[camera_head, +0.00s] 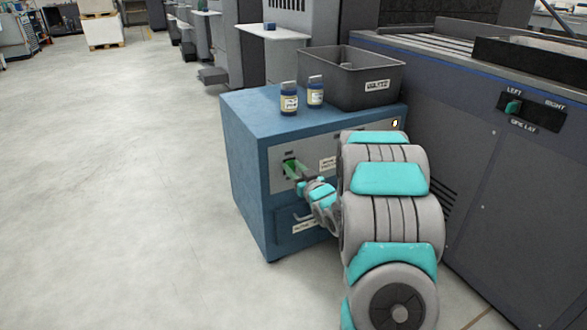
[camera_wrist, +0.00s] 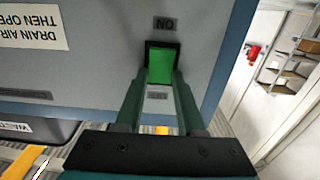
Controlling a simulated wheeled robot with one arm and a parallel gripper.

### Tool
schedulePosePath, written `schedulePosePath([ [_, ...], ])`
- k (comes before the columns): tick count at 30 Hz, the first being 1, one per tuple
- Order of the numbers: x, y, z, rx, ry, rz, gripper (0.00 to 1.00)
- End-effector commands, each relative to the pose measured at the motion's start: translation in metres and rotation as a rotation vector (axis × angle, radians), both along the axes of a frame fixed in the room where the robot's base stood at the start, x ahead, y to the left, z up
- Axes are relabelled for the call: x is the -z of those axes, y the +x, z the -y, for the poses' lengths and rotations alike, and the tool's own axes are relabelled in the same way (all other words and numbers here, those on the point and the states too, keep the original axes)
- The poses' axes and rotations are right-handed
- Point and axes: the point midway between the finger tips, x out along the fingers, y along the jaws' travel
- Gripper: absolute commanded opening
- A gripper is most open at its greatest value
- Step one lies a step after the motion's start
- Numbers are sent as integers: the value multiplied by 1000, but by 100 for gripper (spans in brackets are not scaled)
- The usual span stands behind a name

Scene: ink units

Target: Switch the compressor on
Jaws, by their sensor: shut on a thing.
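The compressor appears to be the blue cabinet (camera_head: 245,170), with a light grey panel on its front. A green switch (camera_wrist: 160,66) sits in a dark slot in this panel, between an ON label (camera_wrist: 164,23) and another label (camera_wrist: 157,95) that is hard to read. The wrist view shows these labels upside down. My gripper (camera_wrist: 161,84) is shut on the green switch, one finger on each side. In the head view my gripper (camera_head: 298,172) reaches the panel from the right, and my arm hides part of the cabinet front. Which way the switch is set is unclear.
A dark waste bin (camera_head: 345,80) and two small labelled jars (camera_head: 289,101) (camera_head: 315,93) stand on the cabinet. A small yellow lamp (camera_head: 395,123) shows on its front. A large grey machine (camera_head: 500,180) with a left-right selector (camera_head: 513,107) stands close on the right. The floor (camera_head: 110,180) at left is clear.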

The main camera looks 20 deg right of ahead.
Motion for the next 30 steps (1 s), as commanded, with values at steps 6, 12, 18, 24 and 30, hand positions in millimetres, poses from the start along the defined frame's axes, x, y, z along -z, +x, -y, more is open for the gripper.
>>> schedulePosePath([
  [6, 2, 0, 0, 0, 1, 9, 0],
  [12, 9, -1, 0, 0, 6, 109, 0],
  [18, 9, -1, 0, 0, 9, 221, 0],
  [24, 8, -2, 0, 1, 9, 260, 0],
  [30, 7, -2, 0, 1, 9, 260, 0],
])
